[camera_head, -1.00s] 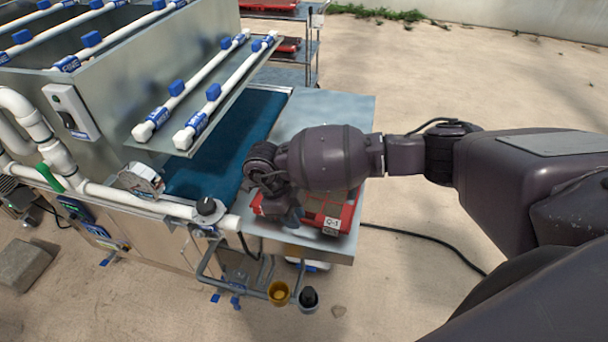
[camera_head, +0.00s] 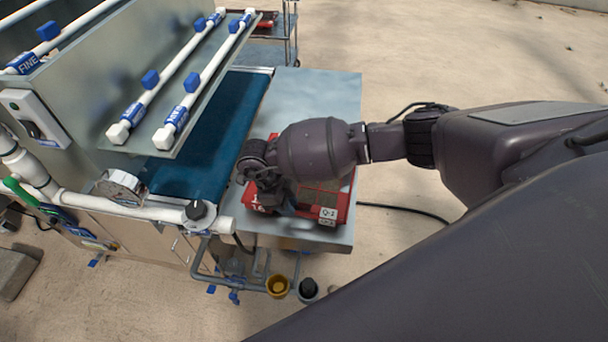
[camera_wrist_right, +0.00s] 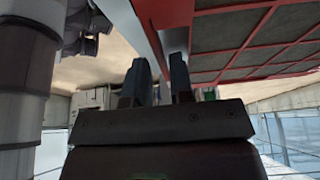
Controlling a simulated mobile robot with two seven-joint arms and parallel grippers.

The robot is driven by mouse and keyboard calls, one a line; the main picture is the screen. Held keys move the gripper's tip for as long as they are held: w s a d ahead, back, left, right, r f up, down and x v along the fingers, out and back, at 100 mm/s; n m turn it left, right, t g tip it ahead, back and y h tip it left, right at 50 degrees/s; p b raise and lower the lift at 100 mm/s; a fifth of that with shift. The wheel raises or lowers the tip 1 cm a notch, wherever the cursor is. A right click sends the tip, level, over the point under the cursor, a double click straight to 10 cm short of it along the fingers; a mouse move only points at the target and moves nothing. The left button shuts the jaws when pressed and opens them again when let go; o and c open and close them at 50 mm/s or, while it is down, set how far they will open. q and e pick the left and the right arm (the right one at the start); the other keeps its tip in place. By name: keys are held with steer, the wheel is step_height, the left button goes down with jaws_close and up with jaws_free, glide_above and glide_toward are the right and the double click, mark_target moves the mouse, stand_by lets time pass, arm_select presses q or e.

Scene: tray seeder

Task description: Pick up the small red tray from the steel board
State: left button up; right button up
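The small red tray (camera_head: 335,205) lies on the steel board (camera_head: 320,95), near its front edge, with a white Q-1 label on its front right corner. Dark cells show inside it. My right gripper (camera_head: 270,196) is down at the tray's left part, and my wrist hides some of the tray. In the right wrist view the two fingers (camera_wrist_right: 161,80) stand apart, with a gap between them. The red tray (camera_wrist_right: 235,40) fills the upper right there, its wall close to the fingertips. I cannot tell whether they touch it. My left gripper is out of view.
The seeder machine with its teal belt (camera_head: 205,145) and white pipes (camera_head: 190,85) stands left of the board. A gauge (camera_head: 120,187) and small cups (camera_head: 278,286) are at the front. A trolley (camera_head: 268,40) stands behind.

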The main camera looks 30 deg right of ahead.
steer(key=shift+p+x, duration=0.4)
steer(key=shift+x, duration=1.9)
steer(key=shift+c, duration=0.3)
jaws_close()
